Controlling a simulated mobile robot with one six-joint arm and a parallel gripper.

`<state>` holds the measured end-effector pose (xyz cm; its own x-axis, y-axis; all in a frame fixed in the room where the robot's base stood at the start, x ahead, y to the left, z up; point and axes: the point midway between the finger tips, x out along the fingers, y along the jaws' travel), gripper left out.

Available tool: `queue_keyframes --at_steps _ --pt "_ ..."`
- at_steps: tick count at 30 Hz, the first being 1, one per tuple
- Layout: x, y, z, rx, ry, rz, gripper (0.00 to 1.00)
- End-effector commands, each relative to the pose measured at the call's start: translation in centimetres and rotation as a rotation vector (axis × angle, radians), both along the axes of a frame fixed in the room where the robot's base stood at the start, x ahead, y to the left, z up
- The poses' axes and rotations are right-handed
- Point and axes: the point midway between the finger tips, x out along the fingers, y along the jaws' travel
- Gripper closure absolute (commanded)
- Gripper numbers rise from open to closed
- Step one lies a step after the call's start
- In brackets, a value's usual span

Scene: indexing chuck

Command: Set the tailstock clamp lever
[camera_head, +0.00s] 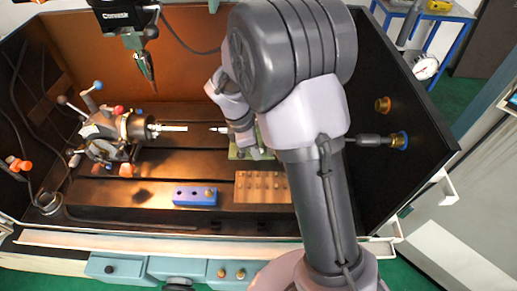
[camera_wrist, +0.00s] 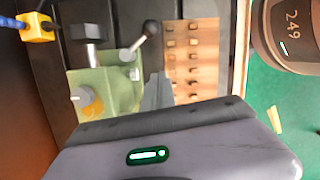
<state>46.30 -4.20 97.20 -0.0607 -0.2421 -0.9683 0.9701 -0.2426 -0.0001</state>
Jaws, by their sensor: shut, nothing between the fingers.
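The green tailstock (camera_wrist: 88,88) is at the left of the wrist view. Its clamp lever (camera_wrist: 142,38) is a short metal rod with a dark ball knob, slanting up and to the right from the body. My gripper (camera_wrist: 156,85) is shut and empty, its grey fingers just right of the tailstock and below the lever knob in the picture. I see no clear contact with the lever. In the head view only a bit of the green tailstock (camera_head: 236,154) shows. My arm hides the lever and fingertips there.
The indexing chuck (camera_head: 105,135) holds a rod at the left. A blue block (camera_head: 190,196) lies at the front of the bed. A dark drill-like head (camera_head: 125,17) hangs above. Dark side walls enclose the machine.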

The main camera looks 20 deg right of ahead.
Motion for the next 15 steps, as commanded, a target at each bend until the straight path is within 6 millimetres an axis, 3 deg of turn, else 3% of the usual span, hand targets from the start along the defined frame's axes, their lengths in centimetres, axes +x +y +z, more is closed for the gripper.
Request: queue_keyframes --at_steps 3,6,10,15 --pt "-0.2 -0.7 -3.1 0.001 0.003 -0.002 1.00" --pt "-0.3 -1.4 -4.6 0.001 0.000 -0.004 1.00" --pt "-0.9 -3.5 -3.9 0.001 -0.001 -0.005 1.00" --pt "-1.2 -4.8 -3.6 0.001 0.000 -0.004 1.00"
